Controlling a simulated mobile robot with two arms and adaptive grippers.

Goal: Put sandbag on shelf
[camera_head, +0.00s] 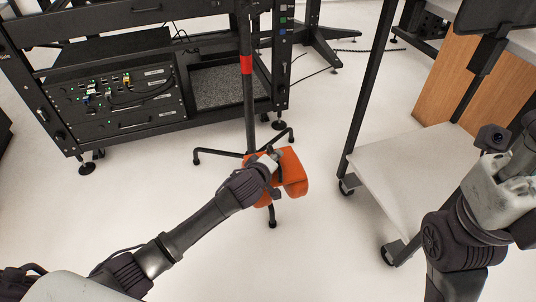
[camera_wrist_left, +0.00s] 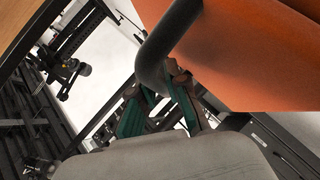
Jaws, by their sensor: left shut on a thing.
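The orange sandbag (camera_head: 292,172) is at the foot of a black stand (camera_head: 248,110), in the middle of the head view. My left gripper (camera_head: 271,160) reaches it from the lower left and is shut on it. In the left wrist view, the sandbag (camera_wrist_left: 255,50) fills the upper right, and a dark curved bar or handle (camera_wrist_left: 158,55) lies by the green-padded fingers (camera_wrist_left: 160,108). The exact grip is partly hidden. A grey shelf surface (camera_head: 232,87) is in the black rack behind the stand.
The black rack (camera_head: 62,125) holds electronic equipment (camera_head: 125,97) left of the grey surface. A white-topped wheeled cart (camera_head: 395,165) stands at the right, with a tall dark post (camera_head: 368,90). The stand's legs (camera_head: 215,153) spread on the floor. Pale floor (camera_head: 140,190) is clear at left.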

